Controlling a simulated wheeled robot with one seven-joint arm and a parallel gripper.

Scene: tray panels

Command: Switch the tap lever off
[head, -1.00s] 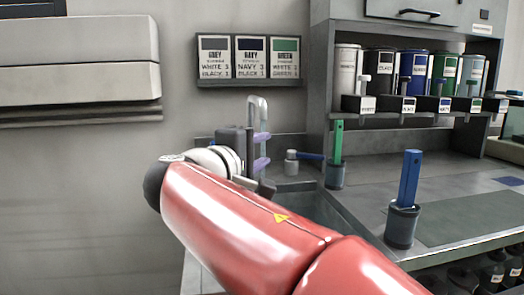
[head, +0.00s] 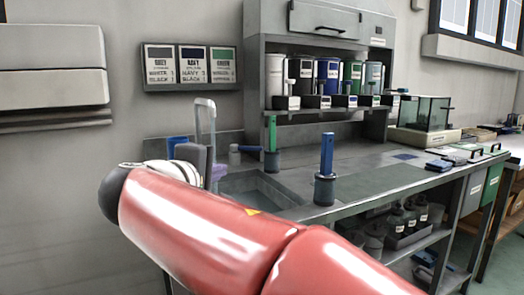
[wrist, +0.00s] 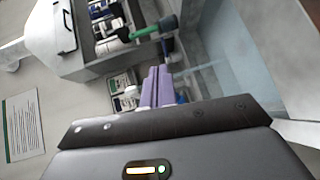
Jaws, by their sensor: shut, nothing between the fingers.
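The tap's tall grey spout (head: 205,108) arches up behind my gripper at the sink's left end. The tap lever (head: 248,149) is a short blue bar on a grey round body (head: 234,155), pointing right, roughly level. My gripper (head: 218,172) is left of the lever and seems apart from it; my arm and palm hide part of the scene there. In the wrist view my lilac fingers (wrist: 158,75) are together with nothing between them. A small blue bit (wrist: 182,98) shows beside them; I cannot tell what it is.
The sink (head: 262,188) lies right of my gripper. A green-handled tool (head: 271,135) and a blue-handled tool (head: 327,155) stand in dark cups on the bench. A blue container (head: 177,146) is behind my wrist. Shelved paint tins (head: 328,72) are at the back.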

